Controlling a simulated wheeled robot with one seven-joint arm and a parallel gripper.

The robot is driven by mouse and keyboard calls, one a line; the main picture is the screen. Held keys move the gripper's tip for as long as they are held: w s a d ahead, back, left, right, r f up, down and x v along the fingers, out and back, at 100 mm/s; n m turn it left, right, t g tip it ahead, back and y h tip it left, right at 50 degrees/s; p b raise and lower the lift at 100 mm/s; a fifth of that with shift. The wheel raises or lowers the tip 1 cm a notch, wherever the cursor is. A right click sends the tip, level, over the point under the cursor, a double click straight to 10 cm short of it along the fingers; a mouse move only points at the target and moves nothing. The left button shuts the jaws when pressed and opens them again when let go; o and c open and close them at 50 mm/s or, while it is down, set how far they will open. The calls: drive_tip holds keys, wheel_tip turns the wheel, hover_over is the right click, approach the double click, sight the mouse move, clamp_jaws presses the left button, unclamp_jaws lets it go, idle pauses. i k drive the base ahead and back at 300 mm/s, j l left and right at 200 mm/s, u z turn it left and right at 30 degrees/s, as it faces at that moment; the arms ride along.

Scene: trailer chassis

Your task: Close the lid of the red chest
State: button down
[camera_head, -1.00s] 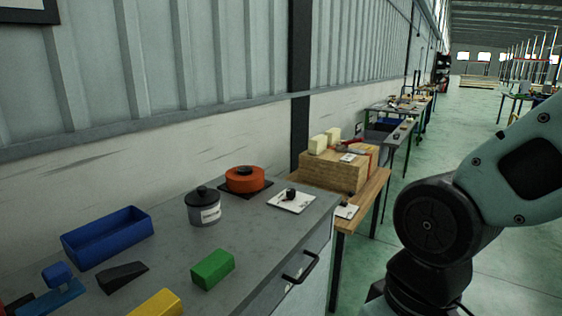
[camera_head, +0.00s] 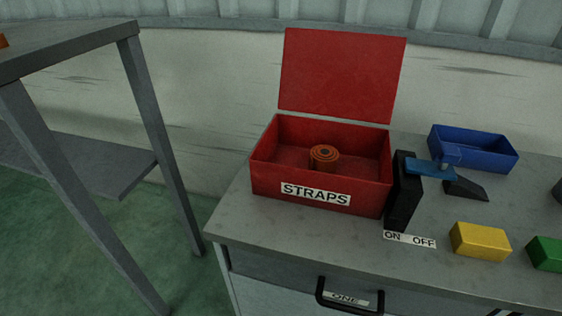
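The red chest (camera_head: 273,178) stands on the left part of the grey cabinet top, with a white "STRAPS" label on its front. Its lid (camera_head: 342,75) is open, standing upright at the back edge and leaning slightly back. A rolled orange strap (camera_head: 323,156) lies inside on the chest's floor. My gripper is not in view in this frame, so its state does not show.
A black switch block with a blue lever (camera_head: 429,170) stands close against the chest's right side. A blue tray (camera_head: 478,160), black wedge (camera_head: 466,190), yellow block (camera_head: 480,241) and green block (camera_head: 545,253) lie right. A grey table (camera_head: 75,55) stands left, across a floor gap.

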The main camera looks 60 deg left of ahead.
sight(356, 76)
drive_tip(key=u, duration=1.7)
